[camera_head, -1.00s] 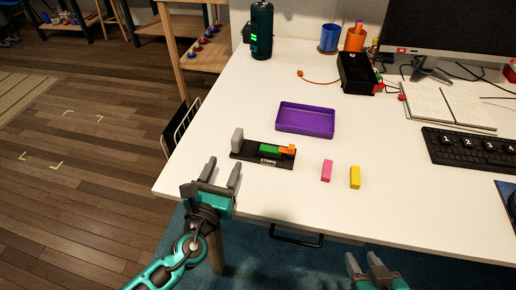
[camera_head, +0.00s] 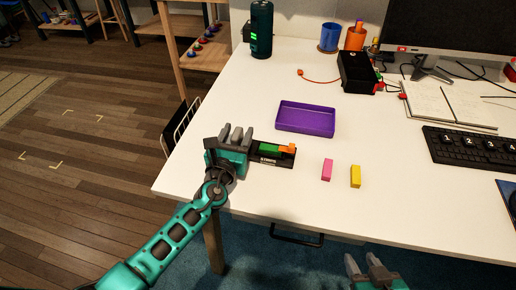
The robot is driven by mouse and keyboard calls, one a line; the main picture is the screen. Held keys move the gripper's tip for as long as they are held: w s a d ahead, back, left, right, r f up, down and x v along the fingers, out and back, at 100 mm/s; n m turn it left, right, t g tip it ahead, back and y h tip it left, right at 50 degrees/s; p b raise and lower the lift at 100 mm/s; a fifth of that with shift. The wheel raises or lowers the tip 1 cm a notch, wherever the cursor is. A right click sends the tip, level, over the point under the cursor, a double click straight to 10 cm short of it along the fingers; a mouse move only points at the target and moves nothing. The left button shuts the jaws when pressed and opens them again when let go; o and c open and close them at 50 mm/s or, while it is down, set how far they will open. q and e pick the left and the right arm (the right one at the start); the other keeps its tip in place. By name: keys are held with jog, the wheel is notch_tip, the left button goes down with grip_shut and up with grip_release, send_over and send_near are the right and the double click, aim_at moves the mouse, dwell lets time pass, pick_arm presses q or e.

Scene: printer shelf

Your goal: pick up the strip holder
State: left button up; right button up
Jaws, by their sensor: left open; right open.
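The strip holder (camera_head: 270,159) is a low black base with a green block (camera_head: 269,148) and an orange block (camera_head: 287,149) on it. It lies on the white desk near the front left. My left gripper (camera_head: 236,133) is over its left end, fingers pointing away from me, and hides that end. A grey upright piece shows between or beside the fingers; I cannot tell whether it is between them. The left gripper is open. My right gripper (camera_head: 363,263) is open and empty, below the desk's front edge.
A purple tray (camera_head: 305,131) sits just behind the holder. A pink block (camera_head: 327,170) and a yellow block (camera_head: 355,176) lie to its right. A keyboard (camera_head: 470,150) is further right.

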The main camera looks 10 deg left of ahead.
pick_arm(q)
jog(key=shift+c, duration=0.2)
grip_shut()
jog(key=shift+r, duration=0.1)
